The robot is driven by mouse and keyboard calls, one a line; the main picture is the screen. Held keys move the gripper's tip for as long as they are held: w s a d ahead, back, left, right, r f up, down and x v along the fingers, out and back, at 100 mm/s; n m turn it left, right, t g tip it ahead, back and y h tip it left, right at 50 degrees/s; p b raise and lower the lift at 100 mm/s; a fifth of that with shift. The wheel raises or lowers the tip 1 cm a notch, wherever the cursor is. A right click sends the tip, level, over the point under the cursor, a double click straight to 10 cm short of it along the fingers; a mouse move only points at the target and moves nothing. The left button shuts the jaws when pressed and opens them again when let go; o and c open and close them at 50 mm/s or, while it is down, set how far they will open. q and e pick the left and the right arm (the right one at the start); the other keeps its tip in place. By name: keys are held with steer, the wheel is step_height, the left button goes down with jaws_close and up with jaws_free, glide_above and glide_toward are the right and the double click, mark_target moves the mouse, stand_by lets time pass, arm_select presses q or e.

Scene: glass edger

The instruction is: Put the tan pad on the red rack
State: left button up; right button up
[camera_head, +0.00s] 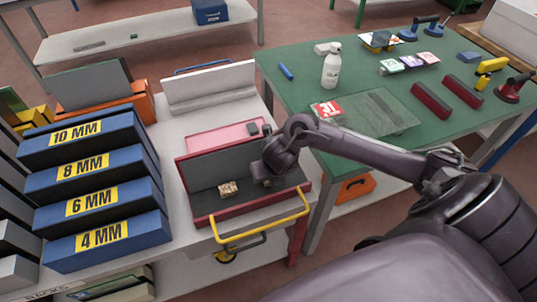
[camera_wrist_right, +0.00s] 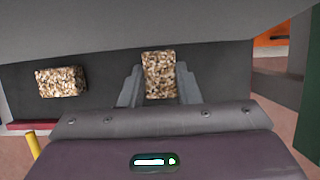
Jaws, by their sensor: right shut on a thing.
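The red rack (camera_head: 250,205) stands on the near white table, with a dark grey panel inside its red edges. One speckled tan pad (camera_head: 228,189) is at the rack's grey panel, left of my right gripper (camera_head: 262,178); it also shows at the left of the right wrist view (camera_wrist_right: 61,82). My right gripper, over the rack's right part, is shut on a second speckled tan pad (camera_wrist_right: 159,75), upright between its fingers. The dark grey panel is behind it; I cannot tell whether it touches. The gripper hides this pad in the head view. My left gripper is not in view.
A yellow handle (camera_head: 265,228) sticks out at the rack's front. A pink tray (camera_head: 220,134) lies behind the rack. Stacked blue boxes (camera_head: 95,190) stand at the left. The green table (camera_head: 300,95) to the right holds a white spray bottle (camera_head: 331,66) and several tools.

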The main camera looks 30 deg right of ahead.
steer(key=shift+f, duration=0.2)
steer(key=o, duration=0.9)
steer(key=shift+r, duration=0.1)
steer(key=shift+r, duration=0.1)
steer(key=shift+r, duration=0.3)
steer(key=p+v, duration=0.4)
steer(key=v, duration=0.7)
steer(key=shift+s+a+r+p, duration=0.1)
steer(key=shift+s+r+p, duration=0.15)
steer(key=shift+s+p, duration=0.05)
